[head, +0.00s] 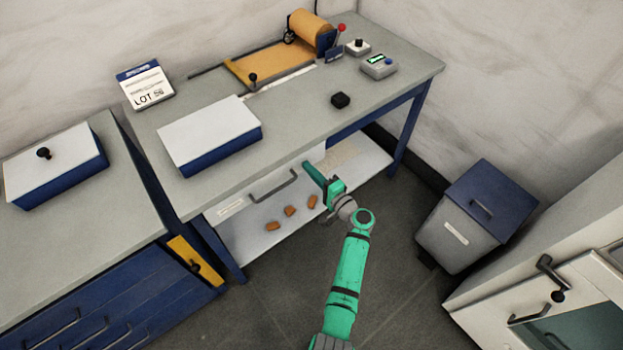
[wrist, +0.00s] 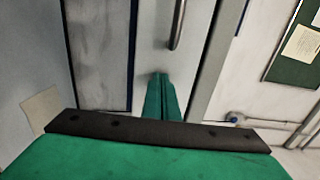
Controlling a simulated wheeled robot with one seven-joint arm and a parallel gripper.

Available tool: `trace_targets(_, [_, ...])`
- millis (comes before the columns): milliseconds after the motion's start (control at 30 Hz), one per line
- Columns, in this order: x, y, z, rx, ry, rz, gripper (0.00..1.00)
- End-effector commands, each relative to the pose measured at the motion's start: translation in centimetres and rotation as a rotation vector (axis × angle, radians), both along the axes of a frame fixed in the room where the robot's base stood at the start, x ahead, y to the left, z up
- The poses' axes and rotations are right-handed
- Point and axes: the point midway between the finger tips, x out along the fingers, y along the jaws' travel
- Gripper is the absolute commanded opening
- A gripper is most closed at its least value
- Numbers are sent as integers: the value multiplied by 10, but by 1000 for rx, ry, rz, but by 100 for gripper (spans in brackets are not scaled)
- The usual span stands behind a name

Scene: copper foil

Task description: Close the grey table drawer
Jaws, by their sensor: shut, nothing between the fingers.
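The grey table drawer (head: 249,199) is under the front edge of the grey table (head: 300,125) in the head view. Its front carries a dark bar handle (head: 272,187) and a pale label. Its front lies close under the tabletop edge; I cannot tell whether a gap is left. My gripper (head: 307,166) is shut and empty, near the right end of the drawer front, to the right of the handle. In the wrist view, my gripper's green fingers (wrist: 160,78) are together, with the handle (wrist: 178,25) ahead of them. Contact with the front cannot be made out.
Copper-coloured pieces (head: 290,211) lie on the low shelf (head: 255,240) below. A blue-lidded bin (head: 460,235) stands right, beside a white cabinet (head: 540,290). A blue drawer cabinet (head: 120,310) is at left. A white-topped box (head: 210,130) sits on the table. Floor around my arm is clear.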

Motion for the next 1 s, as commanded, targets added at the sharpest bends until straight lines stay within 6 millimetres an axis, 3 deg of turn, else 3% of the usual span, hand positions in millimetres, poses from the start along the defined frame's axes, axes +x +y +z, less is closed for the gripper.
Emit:
trace_targets(267, [12,4,1,-1,-1,-5,0])
trace_targets(667, [15,10,2,-5,-2,2,0])
trace_targets(833, [9,7,2,-3,-2,6,0])
trace_targets(1000, [-10,-6,0,3,-1,11,0])
